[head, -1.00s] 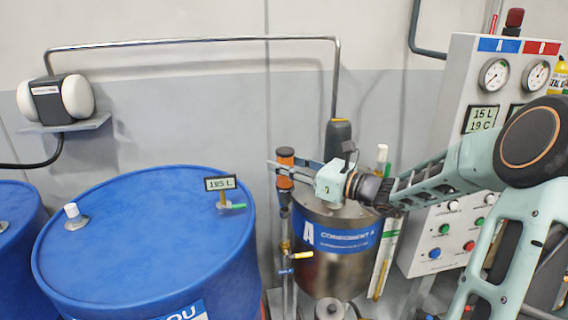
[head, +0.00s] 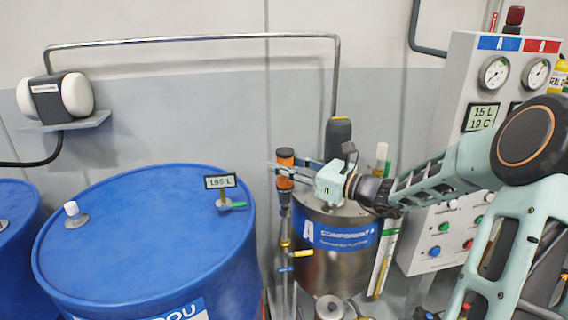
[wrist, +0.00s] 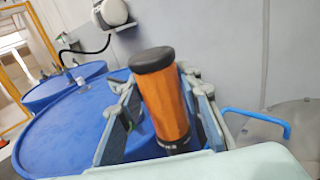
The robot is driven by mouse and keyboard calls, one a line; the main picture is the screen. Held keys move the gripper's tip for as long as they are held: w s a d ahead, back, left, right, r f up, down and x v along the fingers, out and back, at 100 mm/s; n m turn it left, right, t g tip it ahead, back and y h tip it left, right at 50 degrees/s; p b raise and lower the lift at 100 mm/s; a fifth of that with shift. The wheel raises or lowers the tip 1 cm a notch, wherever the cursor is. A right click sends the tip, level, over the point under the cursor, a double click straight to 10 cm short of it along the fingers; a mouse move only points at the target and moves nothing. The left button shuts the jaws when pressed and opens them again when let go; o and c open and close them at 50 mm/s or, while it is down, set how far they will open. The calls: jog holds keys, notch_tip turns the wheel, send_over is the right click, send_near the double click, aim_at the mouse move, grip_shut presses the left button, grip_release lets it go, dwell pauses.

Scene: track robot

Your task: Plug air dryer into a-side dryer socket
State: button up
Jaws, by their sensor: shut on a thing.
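The air dryer is an orange cylinder with a black cap (wrist: 162,95). It stands upright between the two fingers of my gripper (head: 285,168), which are closed around its sides. In the head view the orange body (head: 285,178) shows just left of the steel tank marked Component A (head: 335,262), above a thin vertical pipe with small valves (head: 284,240). I cannot tell whether its lower end touches that pipe. I cannot clearly make out the a-side dryer socket.
Large blue drums (head: 130,240) stand at the left, one with a level display (head: 220,182). A control panel with gauges (head: 480,120) is at the right. A bent steel pipe (head: 190,41) runs along the wall to a white and black unit (head: 58,99).

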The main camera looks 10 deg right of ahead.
jog(key=shift+f+b, duration=0.65)
jog(key=shift+f, duration=0.4)
jog(key=o, duration=1.3)
jog(key=v, duration=1.2)
